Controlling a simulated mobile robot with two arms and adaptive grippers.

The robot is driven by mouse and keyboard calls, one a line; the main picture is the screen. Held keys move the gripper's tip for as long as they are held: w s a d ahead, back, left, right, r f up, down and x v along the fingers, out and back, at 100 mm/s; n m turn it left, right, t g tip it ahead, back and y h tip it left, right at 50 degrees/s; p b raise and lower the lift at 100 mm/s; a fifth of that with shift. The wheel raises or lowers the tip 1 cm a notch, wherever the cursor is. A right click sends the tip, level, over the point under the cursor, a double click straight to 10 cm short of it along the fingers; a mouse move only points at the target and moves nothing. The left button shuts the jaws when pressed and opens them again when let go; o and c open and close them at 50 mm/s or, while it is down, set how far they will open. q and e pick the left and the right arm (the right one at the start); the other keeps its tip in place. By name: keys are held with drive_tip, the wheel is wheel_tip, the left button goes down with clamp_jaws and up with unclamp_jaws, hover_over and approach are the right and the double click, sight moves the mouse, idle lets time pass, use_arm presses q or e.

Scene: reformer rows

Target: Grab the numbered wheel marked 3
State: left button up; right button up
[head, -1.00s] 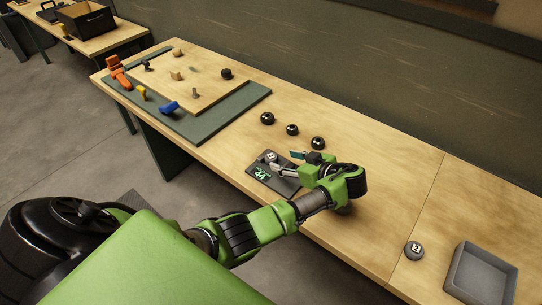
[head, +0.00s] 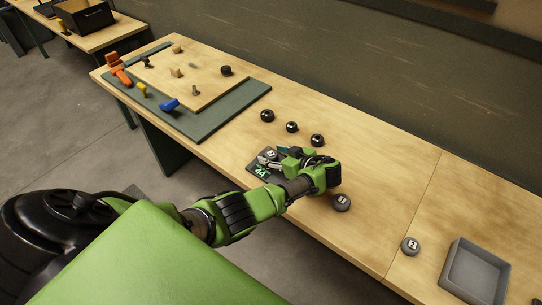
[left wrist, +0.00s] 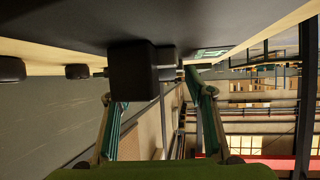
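A grey wheel (head: 271,153) with a pale label stands on a small dark pad (head: 254,165); its number is too small to read surely. My left gripper (head: 275,157) is at this wheel, low over the pad, with its fingers apart. In the left wrist view the open fingers (left wrist: 160,115) show with a dark block-like shape (left wrist: 133,70) near them; I cannot tell if they touch it. A second grey wheel (head: 341,202) lies right of the gripper, its number unclear. A third wheel (head: 410,246), seemingly marked 2, lies farther right. My right gripper is not in view.
Three black knobs (head: 291,127) stand in a row behind the gripper. A grey tray (head: 452,274) sits at the right. A green mat (head: 205,128) with a wooden board (head: 205,85) and several small pieces lies at the left. The table between is clear.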

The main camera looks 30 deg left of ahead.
use_arm(q)
drive_tip(key=c, duration=1.1)
